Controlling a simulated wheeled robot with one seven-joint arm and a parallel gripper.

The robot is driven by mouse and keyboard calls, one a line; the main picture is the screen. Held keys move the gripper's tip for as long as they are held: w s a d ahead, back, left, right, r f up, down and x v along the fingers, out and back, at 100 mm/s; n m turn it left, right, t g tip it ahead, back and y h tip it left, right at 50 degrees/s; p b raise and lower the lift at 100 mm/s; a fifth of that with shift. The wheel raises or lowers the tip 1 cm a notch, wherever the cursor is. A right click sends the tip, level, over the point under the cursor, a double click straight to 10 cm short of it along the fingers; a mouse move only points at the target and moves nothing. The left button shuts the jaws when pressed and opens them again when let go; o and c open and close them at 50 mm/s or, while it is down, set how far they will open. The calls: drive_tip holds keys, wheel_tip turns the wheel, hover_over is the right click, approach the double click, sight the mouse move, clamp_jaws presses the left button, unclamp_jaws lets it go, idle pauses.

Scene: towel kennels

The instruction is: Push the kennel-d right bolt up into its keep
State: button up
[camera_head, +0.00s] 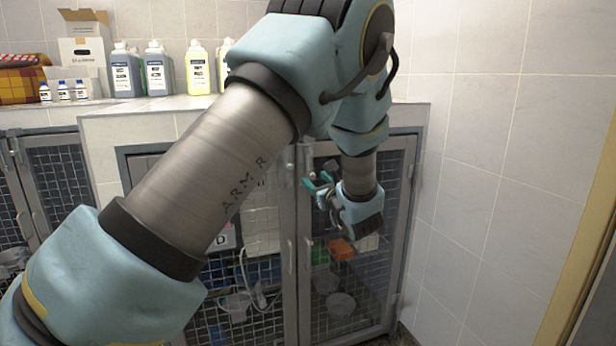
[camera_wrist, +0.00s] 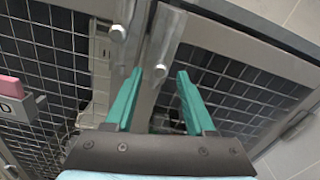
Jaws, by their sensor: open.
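Kennel D has two mesh doors meeting in the middle; its right door (camera_head: 395,240) is behind my arm in the head view. In the wrist view, a round metal knob (camera_wrist: 118,33) shows on the left door's upright and another metal bolt part (camera_wrist: 174,18) on the right door's upright. I take the latter for the right bolt; its keep cannot be made out. My gripper (camera_wrist: 160,73) is open and empty, its teal fingers on either side of the right upright, below the bolt part. In the head view my gripper (camera_head: 318,187) is near the doors' meeting edge.
A D placard (camera_head: 222,240) hangs on the left door, with a pink-topped holder (camera_wrist: 10,86) in the wrist view. A tiled wall (camera_head: 480,160) stands close on the right. Bottles (camera_head: 197,68) and a box (camera_head: 82,45) stand on the ledge above.

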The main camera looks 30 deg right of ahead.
sight(313, 177)
drive_tip(key=shift+w+d, duration=0.2)
drive_tip(key=shift+w, duration=1.1)
drive_tip(key=shift+w+d, duration=0.15)
drive_tip(key=shift+w, duration=1.15)
clamp_jaws()
